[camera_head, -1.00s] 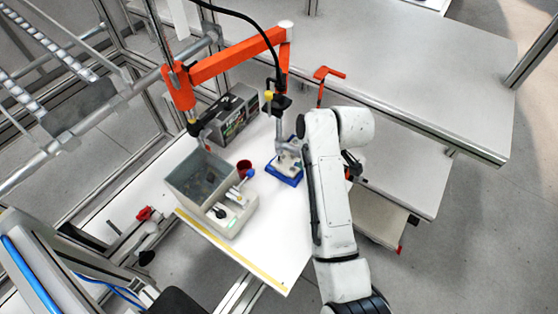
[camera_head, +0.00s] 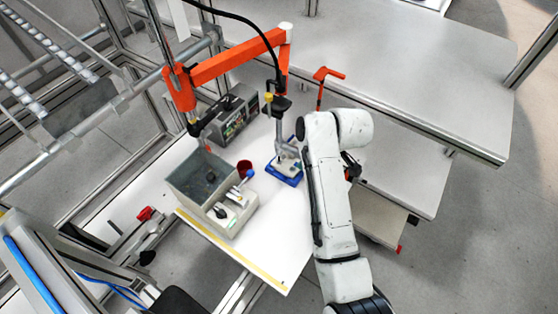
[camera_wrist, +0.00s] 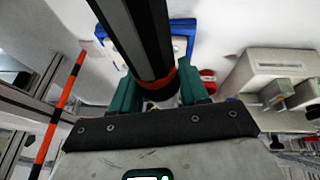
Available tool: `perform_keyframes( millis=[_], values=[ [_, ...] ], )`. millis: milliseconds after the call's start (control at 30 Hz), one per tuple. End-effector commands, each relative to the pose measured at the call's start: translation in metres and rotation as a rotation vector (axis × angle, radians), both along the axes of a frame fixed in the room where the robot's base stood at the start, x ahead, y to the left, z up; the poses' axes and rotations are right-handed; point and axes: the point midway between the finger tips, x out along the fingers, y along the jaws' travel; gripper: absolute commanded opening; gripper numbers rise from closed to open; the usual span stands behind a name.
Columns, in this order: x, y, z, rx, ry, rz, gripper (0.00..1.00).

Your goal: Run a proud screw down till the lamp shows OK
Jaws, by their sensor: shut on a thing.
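A dark screwdriver (camera_wrist: 138,35) with an orange ring (camera_wrist: 158,84) stands upright between the green fingers of my gripper (camera_wrist: 160,93), which is shut on it. In the head view, the driver (camera_head: 279,122) hangs below the end of an orange arm (camera_head: 228,62). Below it is a blue-based fixture (camera_head: 285,179) with a pale part on it; the blue base also shows in the wrist view (camera_wrist: 189,27). The driver's tip, the screw and any lit lamp cannot be made out.
A grey box with a panel (camera_head: 231,118) stands behind the fixture. A red crank-shaped rod (camera_head: 322,88) rises at the right. The white table's front is clear.

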Motion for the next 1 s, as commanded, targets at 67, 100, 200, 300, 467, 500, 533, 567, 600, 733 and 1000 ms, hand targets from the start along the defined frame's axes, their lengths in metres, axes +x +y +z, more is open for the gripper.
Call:
perform_keyframes(
  millis=[67,100,200,300,467,500,533,567,600,733,1000],
  values=[
    [-0.002,-0.001,-0.004,-0.001,0.008,0.001,0.0],
    [-0.002,-0.001,-0.004,-0.001,0.008,0.001,0.0],
    [-0.002,-0.001,-0.004,-0.001,0.006,0.0,0.0],
    [-0.002,-0.001,-0.005,0.0,0.007,0.001,0.0],
    [-0.002,-0.001,-0.005,-0.001,0.008,0.001,0.0],
    [-0.002,-0.001,-0.005,-0.001,0.008,0.001,0.0],
    [-0.002,-0.001,-0.005,-0.001,0.008,0.001,0.0],
    [-0.002,-0.001,-0.004,-0.001,0.008,0.0,0.0],
    [-0.002,-0.001,-0.003,-0.001,0.008,0.0,0.0],
    [-0.002,-0.001,0.006,-0.001,0.008,0.0,0.0],
    [-0.001,-0.001,0.031,0.0,0.005,-0.001,0.0]
  ],
)
